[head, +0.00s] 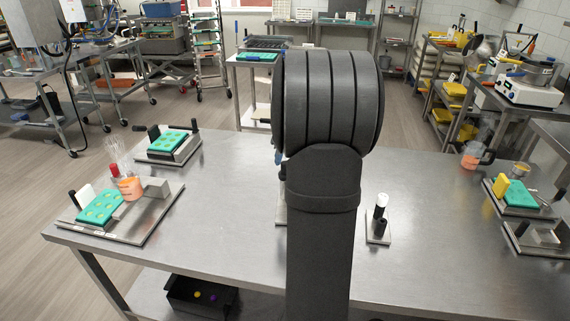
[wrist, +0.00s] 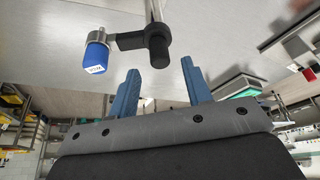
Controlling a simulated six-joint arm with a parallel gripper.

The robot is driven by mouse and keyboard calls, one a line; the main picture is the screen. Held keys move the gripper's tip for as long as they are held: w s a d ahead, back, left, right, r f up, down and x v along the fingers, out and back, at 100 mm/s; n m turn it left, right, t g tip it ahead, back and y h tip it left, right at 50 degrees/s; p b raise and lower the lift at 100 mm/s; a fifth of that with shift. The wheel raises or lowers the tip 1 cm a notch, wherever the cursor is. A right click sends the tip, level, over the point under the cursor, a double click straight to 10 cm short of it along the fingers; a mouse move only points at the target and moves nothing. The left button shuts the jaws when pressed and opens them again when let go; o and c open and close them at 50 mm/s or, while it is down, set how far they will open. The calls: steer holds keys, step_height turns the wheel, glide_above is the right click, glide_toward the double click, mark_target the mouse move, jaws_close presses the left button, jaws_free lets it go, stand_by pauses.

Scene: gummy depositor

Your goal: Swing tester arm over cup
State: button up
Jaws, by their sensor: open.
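The tester arm (wrist: 128,41) shows in the wrist view as a dark bar with a black knob (wrist: 158,50) at one end and a blue, labelled cylinder (wrist: 97,57) in a metal collar at the other. A thin metal rod (wrist: 154,10) meets it near the knob. My gripper (wrist: 160,67) is open, with its blue fingers pointing at the knob and its tips on either side of the knob's near end. I cannot tell if they touch it. In the head view my arm hides most of the tester. An orange cup (head: 130,188) stands at the left; I cannot tell if it is the task's cup.
The steel table (head: 230,220) has free room left of my arm. Teal moulds sit on a left tray (head: 150,222) and a back-left stand (head: 168,155). A small stand (head: 378,237) with a white-topped post is right of my arm. An orange-filled jug (head: 471,160) stands further right.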

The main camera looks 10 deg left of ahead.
steer(key=shift+x, duration=2.15)
steer(key=shift+c, duration=0.5)
jaws_close()
steer(key=c, duration=0.9)
jaws_free()
steer(key=c, duration=0.9)
jaws_free()
steer(key=shift+m, duration=0.3)
steer(key=c, duration=0.9)
jaws_free()
steer(key=m+h, duration=0.1)
steer(key=m, duration=0.2)
steer(key=m+t+h, duration=0.1)
steer(key=m, duration=0.2)
steer(key=shift+a+h, duration=0.1)
steer(key=shift+h, duration=0.2)
steer(key=c, duration=0.9)
jaws_free()
steer(key=m+h, duration=0.1)
steer(key=m, duration=0.3)
steer(key=c, duration=0.9)
jaws_free()
steer(key=shift+m+g+h, duration=0.3)
steer(key=shift+m+h, duration=0.5)
steer(key=shift+m, duration=0.8)
steer(key=c, duration=0.9)
jaws_free()
